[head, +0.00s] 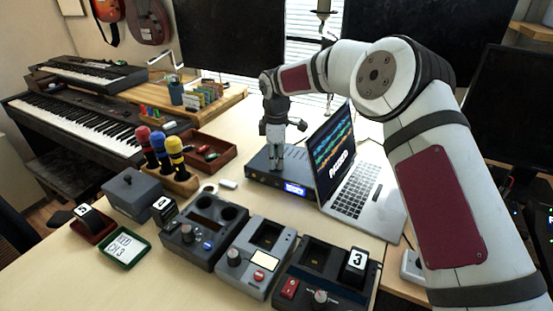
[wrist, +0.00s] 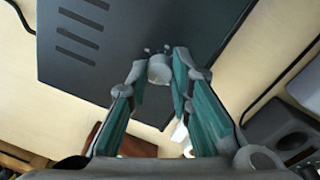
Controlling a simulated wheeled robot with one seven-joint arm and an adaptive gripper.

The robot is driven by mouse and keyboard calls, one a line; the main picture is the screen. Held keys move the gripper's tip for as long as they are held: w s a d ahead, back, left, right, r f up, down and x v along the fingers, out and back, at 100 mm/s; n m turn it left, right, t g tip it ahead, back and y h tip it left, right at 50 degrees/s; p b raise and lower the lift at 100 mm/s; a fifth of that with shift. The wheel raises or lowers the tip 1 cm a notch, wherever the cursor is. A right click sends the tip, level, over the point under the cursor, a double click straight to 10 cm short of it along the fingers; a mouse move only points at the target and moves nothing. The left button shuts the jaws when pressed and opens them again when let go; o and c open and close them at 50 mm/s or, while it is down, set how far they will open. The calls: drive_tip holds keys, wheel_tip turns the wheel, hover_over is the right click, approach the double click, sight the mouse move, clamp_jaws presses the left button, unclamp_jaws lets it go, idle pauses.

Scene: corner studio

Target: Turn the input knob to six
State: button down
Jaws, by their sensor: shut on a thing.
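The audio interface (head: 258,170) is a dark flat box with a lit blue display (head: 294,188) on its front, beside the laptop. The display's reading is too small to tell. In the wrist view the box's slotted top (wrist: 100,45) fills the upper middle. A round grey knob (wrist: 159,67) sticks out from its front edge. My gripper (head: 277,167) points down at the front of the box. In the wrist view its two fingers (wrist: 160,79) are closed on the knob, one on each side. In the head view the fingers hide the knob, and its pointer cannot be seen.
An open laptop (head: 352,190) stands close on the right of the box. Microphones with coloured heads (head: 176,150) stand in a wooden holder on the left. Several grey docks (head: 254,254) line the front of the desk. A small white item (head: 228,184) lies near the box.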

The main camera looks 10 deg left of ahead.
sight(276, 163)
drive_tip(key=c, duration=1.4)
unclamp_jaws()
drive_tip(key=shift+r, duration=0.1)
drive_tip(key=r, duration=0.8)
drive_tip(key=s+r, duration=0.1)
drive_tip(key=r, duration=0.2)
drive_tip(key=shift+r, duration=0.4)
